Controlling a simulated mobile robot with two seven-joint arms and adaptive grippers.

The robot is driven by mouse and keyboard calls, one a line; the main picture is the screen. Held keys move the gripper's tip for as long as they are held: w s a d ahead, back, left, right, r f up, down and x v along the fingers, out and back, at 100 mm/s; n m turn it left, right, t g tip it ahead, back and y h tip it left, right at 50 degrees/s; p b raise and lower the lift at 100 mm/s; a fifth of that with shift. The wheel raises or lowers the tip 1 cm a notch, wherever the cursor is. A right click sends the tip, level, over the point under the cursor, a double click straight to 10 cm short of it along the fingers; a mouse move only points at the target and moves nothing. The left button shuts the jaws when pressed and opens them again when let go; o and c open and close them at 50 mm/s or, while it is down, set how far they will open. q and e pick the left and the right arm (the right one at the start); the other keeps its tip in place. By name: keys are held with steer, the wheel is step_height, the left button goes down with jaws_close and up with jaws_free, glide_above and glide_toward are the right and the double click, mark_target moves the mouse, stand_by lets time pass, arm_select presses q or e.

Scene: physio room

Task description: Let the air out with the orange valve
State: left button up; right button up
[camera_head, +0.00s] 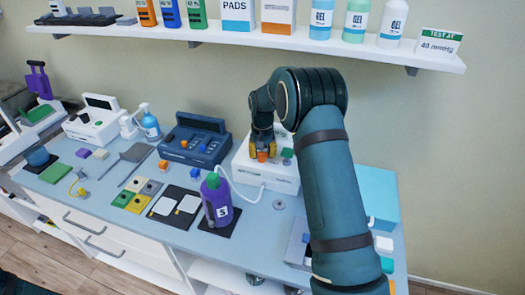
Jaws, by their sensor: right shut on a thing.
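The orange valve (262,157) is a small orange knob on top of a white device (268,179) towards the back of the blue-grey table. My right gripper (263,149) reaches down over it with yellowish fingers and is shut on it. The arm hides part of the device's right side. A green knob (287,154) sits on the device to the right of the valve. A white tube (240,190) runs from the device towards a purple cuff-like object (215,200) marked 5, which stands upright on a dark mat. My left gripper is not in view.
A dark blue device (195,141) stands left of the white one. A shelf (300,42) with bottles and boxes runs above; its sign (440,42) reads "TEST AT 40 mmHg". A light blue box (377,195) is right of my arm. Pads and small blocks lie front left.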

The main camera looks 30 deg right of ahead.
steer(key=shift+m, duration=1)
steer(key=o, duration=1.2)
